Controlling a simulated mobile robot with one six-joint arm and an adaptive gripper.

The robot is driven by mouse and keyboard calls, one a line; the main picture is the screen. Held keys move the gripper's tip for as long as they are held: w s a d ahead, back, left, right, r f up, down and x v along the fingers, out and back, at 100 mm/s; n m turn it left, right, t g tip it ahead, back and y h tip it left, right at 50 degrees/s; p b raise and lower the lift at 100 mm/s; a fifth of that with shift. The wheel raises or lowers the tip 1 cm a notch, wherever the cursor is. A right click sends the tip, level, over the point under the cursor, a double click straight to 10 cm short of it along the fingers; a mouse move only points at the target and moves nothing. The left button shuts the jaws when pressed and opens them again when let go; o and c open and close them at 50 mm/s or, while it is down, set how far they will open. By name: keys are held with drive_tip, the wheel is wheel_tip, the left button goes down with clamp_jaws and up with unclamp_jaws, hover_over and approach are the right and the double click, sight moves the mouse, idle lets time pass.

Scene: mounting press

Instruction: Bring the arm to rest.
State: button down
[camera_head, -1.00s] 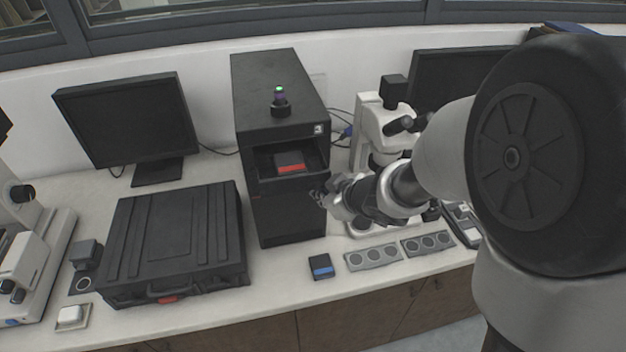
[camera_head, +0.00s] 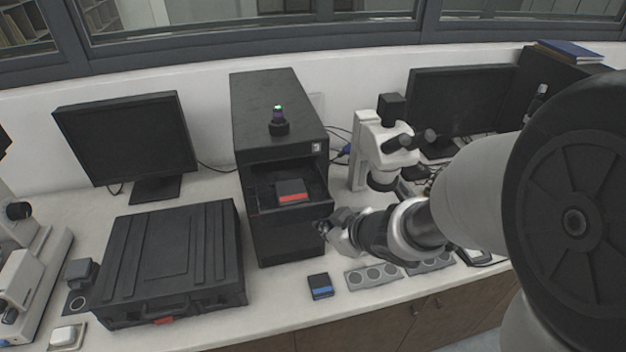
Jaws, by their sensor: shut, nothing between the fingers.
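My gripper (camera_head: 326,228) is at the end of my arm, which reaches in from the right. It is shut and empty, just right of the front of the black mounting press (camera_head: 276,112). I cannot tell whether it touches the press. The press stands upright on the bench with its front opening showing. A black block with a red band (camera_head: 291,190) lies in that opening.
A black block with a blue band (camera_head: 320,286) and grey trays with round wells (camera_head: 373,276) lie near the bench's front edge. A microscope (camera_head: 381,150) stands behind my arm. A black case (camera_head: 168,262) and a monitor (camera_head: 130,139) are at the left.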

drive_tip(key=s+d+r+m+h, duration=0.3)
drive_tip(key=d+r, duration=0.2)
drive_tip(key=d, duration=0.2)
drive_tip(key=s+d+r+m+h, duration=0.3)
drive_tip(key=d+r+m, duration=0.1)
drive_tip(key=d, duration=0.3)
drive_tip(key=s+a+r+m+g, duration=0.1)
drive_tip(key=s+m+g, duration=0.2)
drive_tip(key=s, duration=1.5)
drive_tip(key=shift+r+m+y, duration=0.15)
drive_tip(key=shift+m+y, duration=0.25)
